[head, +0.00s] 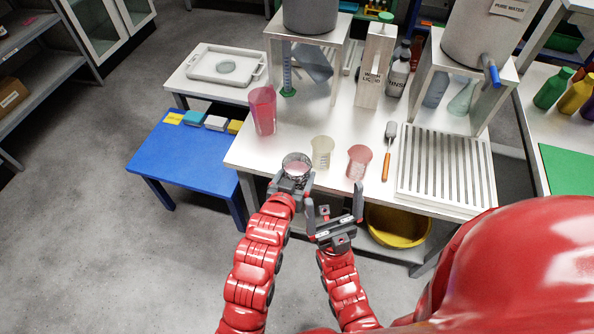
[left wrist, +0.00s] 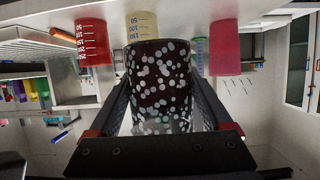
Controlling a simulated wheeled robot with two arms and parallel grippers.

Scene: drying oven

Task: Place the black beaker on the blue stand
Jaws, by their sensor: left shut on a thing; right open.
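The black beaker, dark with pale spots, (head: 296,162) is at the front edge of the white table in the head view. In the left wrist view the beaker (left wrist: 160,80) fills the space between the fingers. My left gripper (head: 291,183) is shut on it; whether its base touches the table I cannot tell. The blue stand (head: 185,158) is a low blue table to the left of the white table, with free surface on top. My right gripper (head: 335,217) is open and empty, lower right of the left one, in front of the table.
On the white table (head: 250,152) stand a tall pink-red beaker (head: 263,112), a cream beaker (head: 322,153) and a red beaker (head: 358,163), close behind the held one. Small coloured boxes (head: 215,123) line the stand's back edge. A yellow basin (head: 397,228) sits below the table.

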